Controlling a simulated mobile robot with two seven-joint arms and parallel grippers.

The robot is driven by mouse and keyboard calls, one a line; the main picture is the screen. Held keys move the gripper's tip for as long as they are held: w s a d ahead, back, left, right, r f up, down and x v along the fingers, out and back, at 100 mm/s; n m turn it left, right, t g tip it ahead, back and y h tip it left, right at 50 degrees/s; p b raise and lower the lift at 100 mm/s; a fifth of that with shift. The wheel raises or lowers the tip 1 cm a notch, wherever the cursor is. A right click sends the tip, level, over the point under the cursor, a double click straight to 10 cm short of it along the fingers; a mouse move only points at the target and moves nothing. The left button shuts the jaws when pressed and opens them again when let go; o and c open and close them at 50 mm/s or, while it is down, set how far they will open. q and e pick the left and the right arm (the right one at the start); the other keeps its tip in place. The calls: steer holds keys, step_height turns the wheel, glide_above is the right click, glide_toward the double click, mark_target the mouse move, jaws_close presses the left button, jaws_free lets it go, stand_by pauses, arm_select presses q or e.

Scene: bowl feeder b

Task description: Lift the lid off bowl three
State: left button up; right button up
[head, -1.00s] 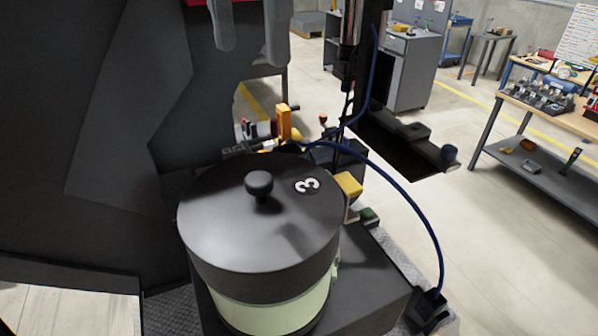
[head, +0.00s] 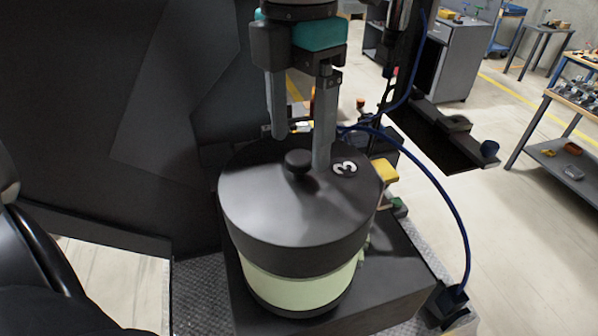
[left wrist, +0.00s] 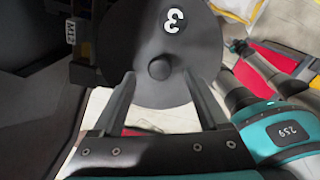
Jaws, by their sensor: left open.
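Bowl three is a pale green bowl (head: 300,288) on a dark pedestal. Its wide dark lid (head: 255,215) sits on it and carries a white 3 and a round black knob (head: 298,161). In the left wrist view the lid (left wrist: 135,35) fills the upper middle, with the knob (left wrist: 160,68) between the finger lines. My left gripper (head: 300,152) is open and points down over the lid. Its fingers lie to either side of the knob and hold nothing; whether they touch the lid is unclear. My right gripper is not in view.
A tall dark panel (head: 90,110) stands close behind and left of the bowl. A blue cable (head: 455,215) arcs past the right side. A yellow block (head: 384,171) sits right of the lid. A workbench (head: 570,110) stands farther right across open floor.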

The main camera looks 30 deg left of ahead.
arm_select(q)
steer(key=shift+f, duration=1.15)
jaws_close()
stand_by(0.5)
